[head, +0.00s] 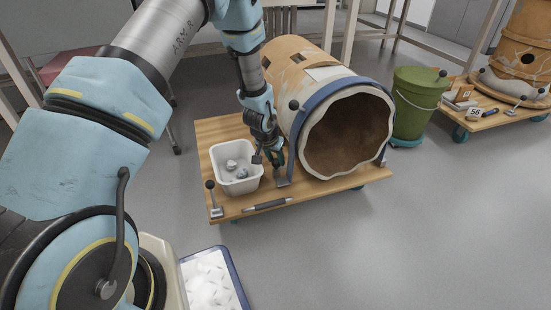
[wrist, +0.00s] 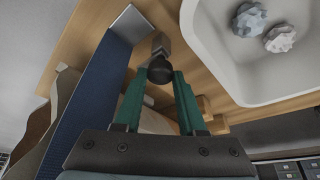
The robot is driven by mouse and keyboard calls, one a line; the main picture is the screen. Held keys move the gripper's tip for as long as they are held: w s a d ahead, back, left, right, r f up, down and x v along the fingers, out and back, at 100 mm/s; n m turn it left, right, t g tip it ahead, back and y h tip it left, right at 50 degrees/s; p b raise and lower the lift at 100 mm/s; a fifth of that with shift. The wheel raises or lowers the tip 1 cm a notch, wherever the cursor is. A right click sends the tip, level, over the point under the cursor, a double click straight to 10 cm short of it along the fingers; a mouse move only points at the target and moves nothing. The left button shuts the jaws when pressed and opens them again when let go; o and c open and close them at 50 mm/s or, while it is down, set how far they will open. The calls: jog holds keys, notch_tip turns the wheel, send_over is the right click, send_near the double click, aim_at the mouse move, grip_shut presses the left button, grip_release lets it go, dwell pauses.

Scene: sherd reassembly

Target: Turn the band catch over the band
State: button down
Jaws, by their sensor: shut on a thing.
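The blue band (head: 303,103) runs over the big brown vessel (head: 300,60), which lies on its side with its broken mouth facing the front right. In the wrist view the band (wrist: 92,95) slopes down the left side and ends at a pale metal plate (wrist: 130,24). The band catch (wrist: 161,44) is a metal stem with a black ball knob beside the band. My gripper (wrist: 160,76) has its green fingers shut on the knob. In the head view my gripper (head: 278,158) is low at the vessel's left side, just above a metal plate (head: 283,182); the knob is hidden there.
A white tub (head: 227,185) with grey lumps stands close left of my gripper on the wooden dolly (head: 350,180). Another black-knobbed lever (head: 211,186) stands at its front left corner, near a dark pen-like tool (head: 267,205). A green bucket (head: 416,105) is at the right.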

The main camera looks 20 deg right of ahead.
jog(key=shift+a+r+m+p, duration=0.15)
jog(key=shift+m+p, duration=0.15)
jog(key=shift+p, duration=0.25)
jog(key=m+p, duration=0.1)
jog(key=p, duration=0.1)
jog(key=m+g+p, duration=0.1)
jog(key=p, duration=0.1)
jog(key=shift+w+r+m+h, duration=0.1)
jog(key=shift+r+m+h, duration=0.05)
jog(key=shift+m+h, duration=0.2)
jog(key=m+g+p, duration=0.2)
jog(key=m+p, duration=0.2)
jog(key=shift+w+m, duration=0.15)
jog(key=shift+m, duration=0.2)
jog(key=m+g, duration=0.1)
jog(key=m, duration=0.3)
jog(key=shift+w+f+m+g+b, duration=0.15)
jog(key=shift+f+m+g+b, duration=0.15)
jog(key=shift+f+g+b, duration=0.1)
jog(key=m+b, duration=0.1)
jog(key=m, duration=0.1)
jog(key=m+g+y+b, duration=0.1)
jog(key=m, duration=0.2)
jog(key=shift+y, duration=0.25)
jog(key=shift+r+g+b, duration=0.1)
jog(key=shift+g+b, duration=0.2)
jog(key=shift+c, duration=2.4)
grip_release()
jog(key=shift+d, duration=0.2)
jog(key=shift+r, duration=0.1)
